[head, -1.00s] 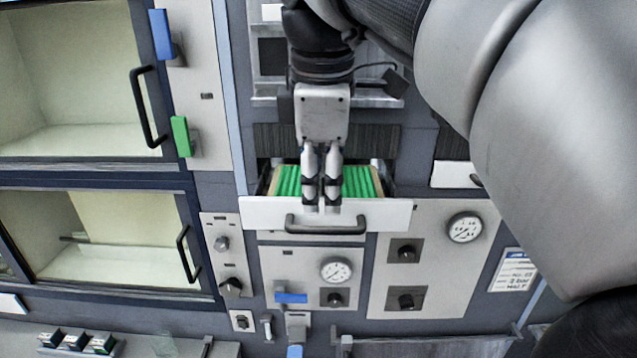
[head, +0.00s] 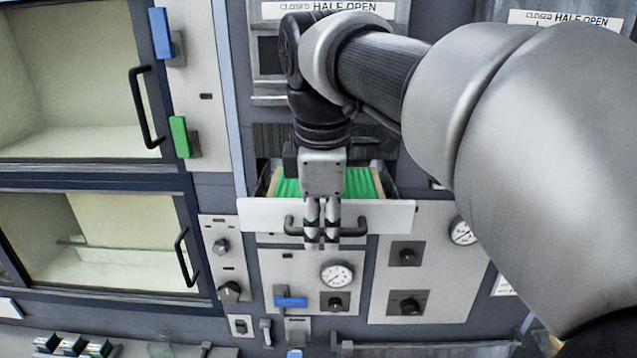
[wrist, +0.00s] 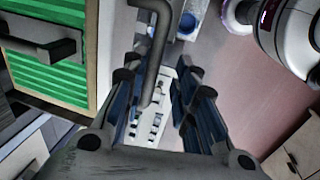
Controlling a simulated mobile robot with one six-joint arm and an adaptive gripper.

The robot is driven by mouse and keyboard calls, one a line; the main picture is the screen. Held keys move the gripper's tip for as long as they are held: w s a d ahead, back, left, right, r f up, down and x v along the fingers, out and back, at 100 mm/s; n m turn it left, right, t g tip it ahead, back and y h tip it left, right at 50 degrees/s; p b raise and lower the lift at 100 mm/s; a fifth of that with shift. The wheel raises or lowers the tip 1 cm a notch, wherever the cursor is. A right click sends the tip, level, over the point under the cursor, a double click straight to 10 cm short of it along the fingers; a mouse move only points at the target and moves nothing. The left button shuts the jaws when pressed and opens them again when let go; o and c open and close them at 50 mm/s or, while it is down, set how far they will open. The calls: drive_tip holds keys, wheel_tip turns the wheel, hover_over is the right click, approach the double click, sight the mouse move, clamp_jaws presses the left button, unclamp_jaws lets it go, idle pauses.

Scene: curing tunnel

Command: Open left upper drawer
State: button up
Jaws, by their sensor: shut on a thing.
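The drawer has a white front (head: 385,216) and stands partly out of the cabinet, with green ribbed contents (head: 362,183) inside. Its dark bar handle (head: 291,228) runs across the front. My gripper (head: 322,240) is at the middle of this handle, pointing down, shut on it. The fingers hide the middle of the bar. In the wrist view the handle (wrist: 157,50) reaches down between my two fingers (wrist: 160,110). The green contents (wrist: 45,75) show there at the left, beside a pale wooden edge.
Two glass-fronted chambers with dark handles (head: 145,107) stand at the left. Below the drawer are a gauge (head: 337,274), knobs and a blue lever (head: 290,301). A panel with knobs (head: 407,305) is at the right. Labels reading "closed half open" (head: 330,10) are above.

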drive_tip(key=shift+s, duration=0.1)
clamp_jaws()
idle(0.3)
drive_tip(key=shift+s, duration=1.45)
drive_tip(key=shift+c, duration=0.5)
unclamp_jaws()
drive_tip(key=shift+w, duration=0.2)
drive_tip(key=o, duration=0.4)
drive_tip(key=shift+c, duration=0.2)
wheel_tip(320, 180, up, 12)
drive_tip(key=s, duration=0.2)
drive_tip(key=shift+s, duration=0.15)
drive_tip(key=shift+a+f, duration=0.1)
